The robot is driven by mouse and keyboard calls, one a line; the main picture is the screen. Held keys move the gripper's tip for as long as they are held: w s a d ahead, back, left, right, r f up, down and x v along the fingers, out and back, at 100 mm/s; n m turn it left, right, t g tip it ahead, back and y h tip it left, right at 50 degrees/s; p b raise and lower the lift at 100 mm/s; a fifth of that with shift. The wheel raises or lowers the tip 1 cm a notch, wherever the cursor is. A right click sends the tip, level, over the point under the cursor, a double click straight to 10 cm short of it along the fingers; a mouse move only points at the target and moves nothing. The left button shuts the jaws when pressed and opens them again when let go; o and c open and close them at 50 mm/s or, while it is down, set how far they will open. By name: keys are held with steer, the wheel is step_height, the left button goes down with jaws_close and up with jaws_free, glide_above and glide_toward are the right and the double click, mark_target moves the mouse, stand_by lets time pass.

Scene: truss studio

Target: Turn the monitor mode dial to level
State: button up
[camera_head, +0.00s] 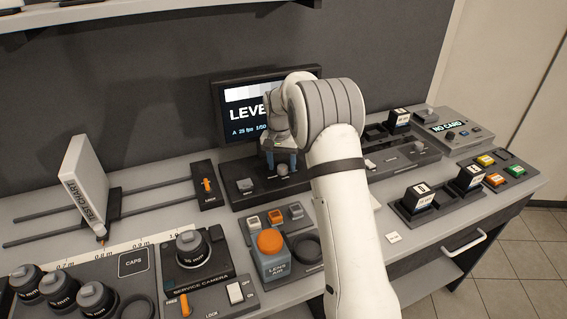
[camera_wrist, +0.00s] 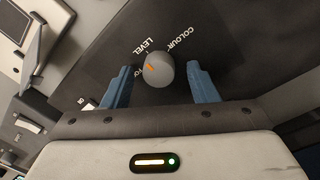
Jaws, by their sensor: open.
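The monitor mode dial (camera_wrist: 159,70) is a round grey knob with an orange mark on its left side, towards the upper left. A LEVEL label (camera_wrist: 144,46) is above left of it, a COLOUR label (camera_wrist: 178,39) is above right, and a third label at its left is partly hidden. My open gripper (camera_wrist: 160,88) has one blue finger on each side of the dial, with visible gaps. In the head view my gripper (camera_head: 281,160) is down at the monitor base. The monitor (camera_head: 240,124) shows large text starting "LEVE", the rest hidden behind my arm.
A slider panel (camera_head: 207,186) is further left. A lens air bottle (camera_head: 271,254) with an orange top and a service camera (camera_head: 192,250) stand in front.

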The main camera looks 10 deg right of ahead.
mark_target(281, 166)
steer(key=shift+a+r+b, duration=0.2)
steer(key=shift+r+b, duration=0.1)
steer(key=shift+r, duration=3.55)
steer(key=shift+r, duration=0.1)
steer(key=s+d+r+n+t, duration=0.1)
steer(key=s+r, duration=0.3)
steer(key=s, duration=0.5)
steer(key=s+r+n+t, duration=0.1)
steer(key=s+r, duration=0.3)
steer(key=s, duration=0.5)
steer(key=s+f+n+t, duration=0.1)
steer(key=s+f+n, duration=0.2)
steer(key=s, duration=1.7)
steer(key=shift+d+f+y, duration=0.15)
steer(key=shift+f+y, duration=0.15)
steer(key=shift+f, duration=0.25)
steer(key=shift+s+f, duration=0.1)
steer(key=shift+s, duration=0.15)
steer(key=shift+c, duration=0.3)
